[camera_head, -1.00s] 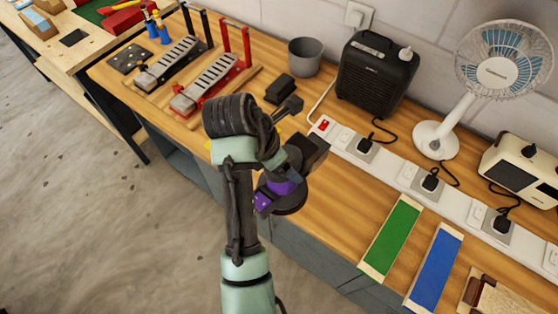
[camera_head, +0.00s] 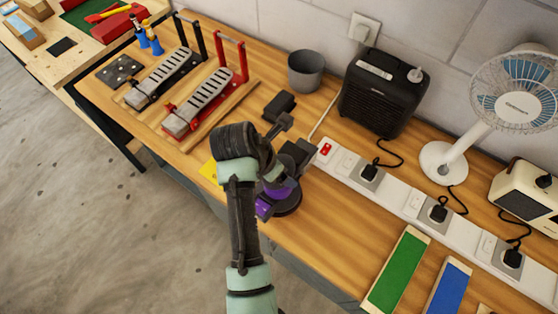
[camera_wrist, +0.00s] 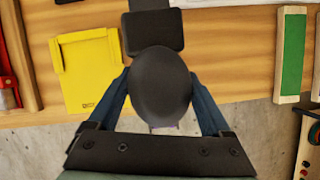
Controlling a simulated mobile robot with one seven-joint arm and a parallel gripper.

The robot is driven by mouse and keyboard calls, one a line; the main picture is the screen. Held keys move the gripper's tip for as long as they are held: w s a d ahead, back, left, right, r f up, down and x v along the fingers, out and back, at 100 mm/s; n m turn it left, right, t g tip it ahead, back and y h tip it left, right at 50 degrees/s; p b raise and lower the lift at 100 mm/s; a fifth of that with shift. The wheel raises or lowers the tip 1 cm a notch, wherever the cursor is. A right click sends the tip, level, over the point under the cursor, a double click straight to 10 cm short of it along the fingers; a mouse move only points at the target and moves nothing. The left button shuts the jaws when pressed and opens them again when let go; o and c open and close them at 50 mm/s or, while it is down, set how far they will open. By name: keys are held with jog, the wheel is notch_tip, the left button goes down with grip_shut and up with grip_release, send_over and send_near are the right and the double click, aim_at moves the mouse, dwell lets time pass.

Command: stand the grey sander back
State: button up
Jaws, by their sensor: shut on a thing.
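My gripper (camera_wrist: 150,112) is shut on the sander, whose dark grey rounded top (camera_wrist: 160,88) sits between the fingers in the wrist view. In the head view the sander (camera_head: 288,203) shows a dark round base and purple parts, with my arm covering some of it. It is over the front part of the wooden bench (camera_head: 330,230), roughly upright. I cannot tell whether its base touches the bench. A yellow tray-like piece (camera_wrist: 92,72) lies on the bench left of the sander; my arm mostly hides it in the head view (camera_head: 208,171).
A white power strip (camera_head: 400,200) runs along the bench to the right. A black heater (camera_head: 383,95), grey cup (camera_head: 306,70) and fan (camera_head: 450,160) stand behind. Green (camera_head: 398,270) and blue (camera_head: 447,290) strips lie front right. Slotted metal racks (camera_head: 200,100) stand left.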

jog(key=shift+w+f, duration=0.15)
jog(key=shift+f, duration=0.85)
jog(key=shift+w+f, duration=0.1)
jog(key=shift+f, duration=0.85)
jog(key=shift+s+f, duration=0.15)
jog(key=shift+f, duration=0.2)
